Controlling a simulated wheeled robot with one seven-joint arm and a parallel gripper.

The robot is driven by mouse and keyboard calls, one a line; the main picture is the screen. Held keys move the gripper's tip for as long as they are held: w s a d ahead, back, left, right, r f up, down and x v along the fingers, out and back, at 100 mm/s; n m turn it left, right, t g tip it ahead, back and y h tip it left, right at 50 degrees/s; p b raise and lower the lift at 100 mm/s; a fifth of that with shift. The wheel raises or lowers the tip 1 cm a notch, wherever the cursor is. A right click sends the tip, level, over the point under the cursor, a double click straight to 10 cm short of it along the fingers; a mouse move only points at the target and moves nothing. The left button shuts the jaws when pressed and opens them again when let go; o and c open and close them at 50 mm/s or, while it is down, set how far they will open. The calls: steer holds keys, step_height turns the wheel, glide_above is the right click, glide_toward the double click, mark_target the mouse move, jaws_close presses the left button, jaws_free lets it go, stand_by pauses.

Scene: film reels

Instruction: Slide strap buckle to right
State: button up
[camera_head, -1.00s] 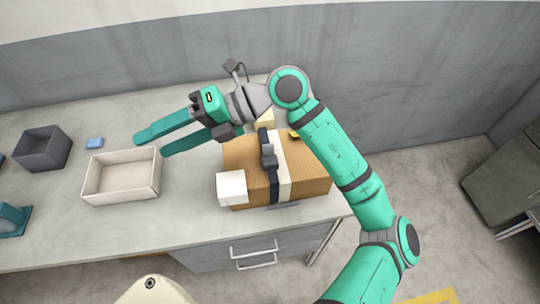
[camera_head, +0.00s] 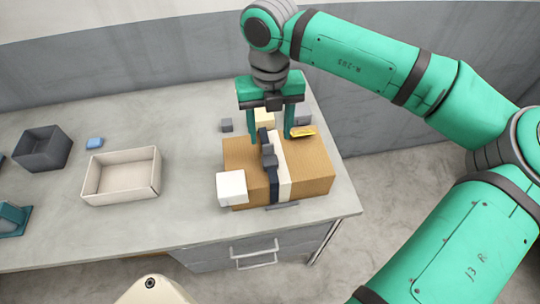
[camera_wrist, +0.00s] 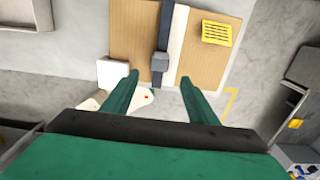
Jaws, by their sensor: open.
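A dark strap (camera_head: 274,183) runs over a brown box (camera_head: 308,168), beside a white band (camera_head: 284,172). The grey strap buckle (camera_head: 268,155) sits on the strap on the box top; it also shows in the wrist view (camera_wrist: 160,62). My gripper (camera_head: 270,140) is open and points down above the back part of the box. Its green fingers stand apart, one left and one right of the strap line. In the wrist view the buckle lies between and beyond the fingertips (camera_wrist: 158,80), with nothing held.
A white block (camera_head: 232,187) stands at the box's front left. A yellow slotted piece (camera_head: 303,132) lies on the box's back right; it also shows in the wrist view (camera_wrist: 217,33). A cream tray (camera_head: 122,198), dark bin (camera_head: 42,150) and blue block (camera_head: 95,143) are left. The table between is clear.

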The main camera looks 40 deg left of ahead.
mark_target(270, 160)
step_height(270, 160, down, 11)
steer(key=shift+r, duration=0.2)
stand_by(0.3)
